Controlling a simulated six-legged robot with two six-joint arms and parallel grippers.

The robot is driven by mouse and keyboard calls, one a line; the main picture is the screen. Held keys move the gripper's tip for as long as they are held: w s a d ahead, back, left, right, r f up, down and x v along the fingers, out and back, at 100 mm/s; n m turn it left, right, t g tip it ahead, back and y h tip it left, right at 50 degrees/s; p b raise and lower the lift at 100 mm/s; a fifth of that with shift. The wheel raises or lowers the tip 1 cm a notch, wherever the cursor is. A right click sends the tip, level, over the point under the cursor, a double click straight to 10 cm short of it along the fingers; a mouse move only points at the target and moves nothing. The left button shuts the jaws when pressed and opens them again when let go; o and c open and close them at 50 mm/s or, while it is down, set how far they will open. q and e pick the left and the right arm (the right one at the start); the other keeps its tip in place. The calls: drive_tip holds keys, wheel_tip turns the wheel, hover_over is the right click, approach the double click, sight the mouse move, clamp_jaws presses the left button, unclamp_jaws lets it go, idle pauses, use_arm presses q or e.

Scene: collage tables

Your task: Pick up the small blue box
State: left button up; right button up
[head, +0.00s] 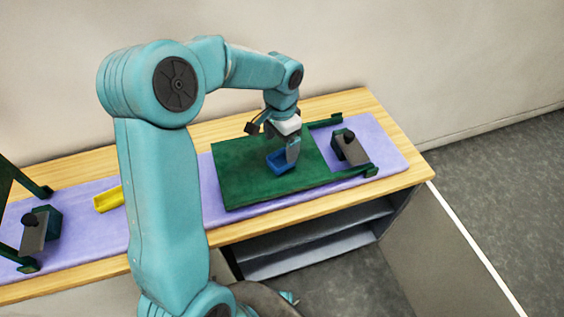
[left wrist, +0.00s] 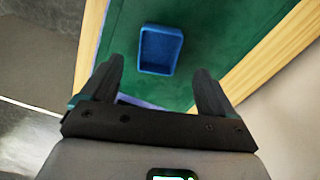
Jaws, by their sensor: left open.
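The small blue box (head: 276,164) is an open-topped tray lying on a dark green board (head: 235,187) on the table. In the left wrist view the blue box (left wrist: 161,49) lies just beyond the fingertips, roughly centred between them. My left gripper (head: 293,158) is over the box's right side in the head view and hides part of it. In the left wrist view my left gripper (left wrist: 160,75) has its fingers spread wide with nothing between them. I cannot tell how high the fingertips are above the board. My right gripper is not in view.
A purple mat (head: 386,138) covers much of the wooden table (head: 377,107). A dark green and grey fixture (head: 351,148) stands right of the board, and a similar one (head: 38,230) stands at the left. A yellow piece (head: 108,199) lies on the mat's left part.

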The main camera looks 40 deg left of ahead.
sight(281, 164)
use_arm(q)
drive_tip(key=shift+s+f, duration=0.15)
drive_tip(key=shift+f, duration=0.45)
wheel_tip(281, 164, down, 5)
drive_tip(key=shift+r+b, duration=0.2)
drive_tip(key=shift+b, duration=0.1)
drive_tip(key=c, duration=1.1)
